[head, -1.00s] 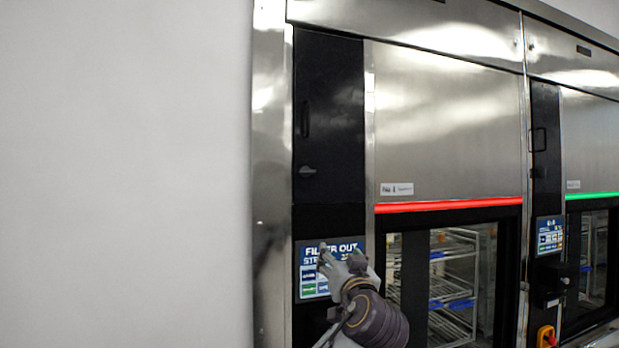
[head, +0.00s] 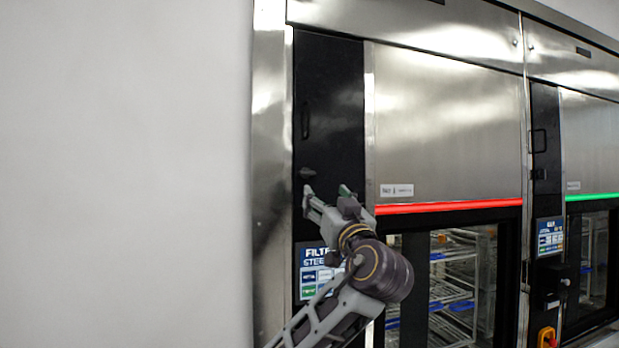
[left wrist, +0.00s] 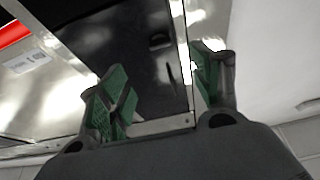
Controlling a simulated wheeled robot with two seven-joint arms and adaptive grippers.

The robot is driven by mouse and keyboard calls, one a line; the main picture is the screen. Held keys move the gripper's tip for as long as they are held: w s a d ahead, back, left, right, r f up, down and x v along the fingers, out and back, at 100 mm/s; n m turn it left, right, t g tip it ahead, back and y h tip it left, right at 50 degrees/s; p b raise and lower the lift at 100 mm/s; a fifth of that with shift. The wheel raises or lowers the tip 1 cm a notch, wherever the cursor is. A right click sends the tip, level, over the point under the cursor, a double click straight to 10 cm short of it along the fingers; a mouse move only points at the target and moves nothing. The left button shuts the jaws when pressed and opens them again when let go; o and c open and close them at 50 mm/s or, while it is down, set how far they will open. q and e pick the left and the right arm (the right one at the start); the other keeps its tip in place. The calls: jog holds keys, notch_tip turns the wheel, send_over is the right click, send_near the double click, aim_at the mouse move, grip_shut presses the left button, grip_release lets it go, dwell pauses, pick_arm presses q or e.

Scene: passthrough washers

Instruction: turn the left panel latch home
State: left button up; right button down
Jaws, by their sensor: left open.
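The left panel latch (head: 308,173) is a small dark knob on the tall black panel (head: 335,100) at the left of the near washer, below a slim vertical handle (head: 305,120). My left gripper (head: 327,192) is open and empty, its fingertips just below and to the right of the latch, apart from it in the picture. In the left wrist view, the green-padded fingers (left wrist: 165,85) are spread before the black panel. A small dark fitting (left wrist: 158,41) shows there; I cannot tell whether it is the latch or the handle. My right gripper is not in view.
A display (head: 312,272) sits low on the panel, partly covered by my left arm. A red light strip (head: 450,207) runs above the near washer's glass door, with racks (head: 455,285) behind it. A second washer with a green strip (head: 592,196) stands right. A bare wall fills the left.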

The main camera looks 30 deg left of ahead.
pick_arm(q)
jog(key=shift+w, duration=0.1)
jog(key=p, duration=0.5)
send_near(308, 175)
jog(key=x, duration=0.7)
jog(key=shift+r, duration=0.2)
jog(key=shift+x, duration=0.85)
jog(key=shift+f, duration=0.15)
jog(key=shift+c, duration=0.3)
jog(key=c, duration=1)
